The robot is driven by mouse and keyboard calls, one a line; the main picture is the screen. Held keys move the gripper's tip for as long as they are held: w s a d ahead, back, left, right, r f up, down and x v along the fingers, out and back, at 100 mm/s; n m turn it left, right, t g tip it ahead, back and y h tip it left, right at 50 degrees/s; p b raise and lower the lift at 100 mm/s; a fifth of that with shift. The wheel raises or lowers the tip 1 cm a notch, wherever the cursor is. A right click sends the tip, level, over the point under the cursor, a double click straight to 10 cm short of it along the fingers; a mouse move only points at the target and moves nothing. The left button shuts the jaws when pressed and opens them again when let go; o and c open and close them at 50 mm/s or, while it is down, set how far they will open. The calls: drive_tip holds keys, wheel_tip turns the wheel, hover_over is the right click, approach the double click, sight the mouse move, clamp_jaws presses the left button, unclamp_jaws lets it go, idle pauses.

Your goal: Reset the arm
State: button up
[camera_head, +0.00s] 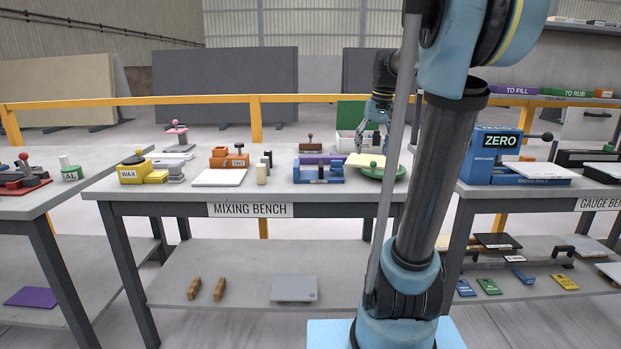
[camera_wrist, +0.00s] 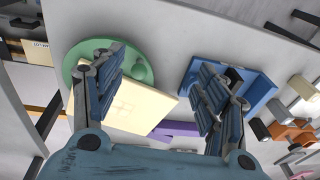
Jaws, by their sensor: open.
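My gripper (camera_head: 376,115) hangs over the right end of the mixing bench (camera_head: 330,191), pointing down. In the wrist view my gripper (camera_wrist: 160,82) has its two fingers wide apart with nothing between them. Below it a cream square plate (camera_head: 365,160) lies tilted on a round green base (camera_head: 391,173). The cream plate (camera_wrist: 135,105) and the green base (camera_wrist: 75,62) also show in the wrist view, partly behind the left finger. A blue block-like device (camera_head: 319,174) stands to the left of the green base. My arm crosses the right side of the head view.
The mixing bench also holds a yellow WAX device (camera_head: 132,171), a white plate (camera_head: 218,178), an orange TINT device (camera_head: 229,157) and a white bin (camera_head: 347,141). The gauge bench with the blue ZERO device (camera_head: 490,152) stands to the right. A yellow rail (camera_head: 200,99) runs behind.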

drive_tip(key=s+a+f+t+h, duration=0.1)
drive_tip(key=s+f, duration=2.2)
drive_tip(key=s, duration=0.3)
drive_tip(key=shift+s, duration=0.15)
drive_tip(key=shift+f, duration=0.1)
drive_tip(key=shift+w+f, duration=0.2)
drive_tip(key=shift+w, duration=0.25)
